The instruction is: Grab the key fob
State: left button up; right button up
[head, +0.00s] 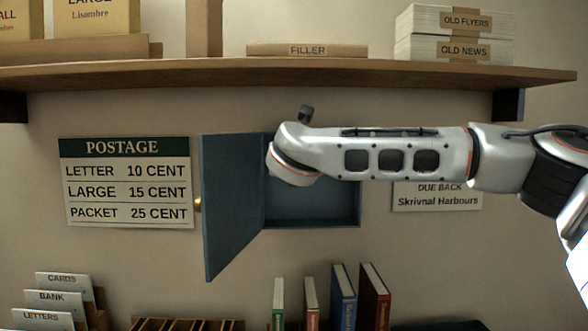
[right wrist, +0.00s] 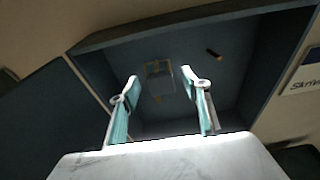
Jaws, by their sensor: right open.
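A blue-grey wall cabinet (head: 313,208) hangs open, with its door (head: 233,205) swung out to the left. My right arm reaches in front of it, and its gripper is hidden behind my wrist in the head view. In the right wrist view my right gripper (right wrist: 160,76) is open, its teal-padded fingers apart and pointing into the cabinet (right wrist: 232,100). Inside, a small dark piece with a yellowish end (right wrist: 214,54) lies right of the fingers. A grey rectangular piece with yellow edges (right wrist: 158,82) shows between the fingertips. I cannot tell which is the key fob. My left gripper is out of view.
A wooden shelf (head: 200,72) runs above the cabinet, carrying boxes and paper bundles. A postage sign (head: 126,183) is left of the door, and a due-back sign (head: 436,197) is right of the cabinet. Several books (head: 343,297) stand below. The cabinet's side walls bound the gripper.

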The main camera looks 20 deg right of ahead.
jog(key=shift+w+d+f, duration=0.1)
jog(key=shift+w, duration=0.25)
jog(key=c, duration=1)
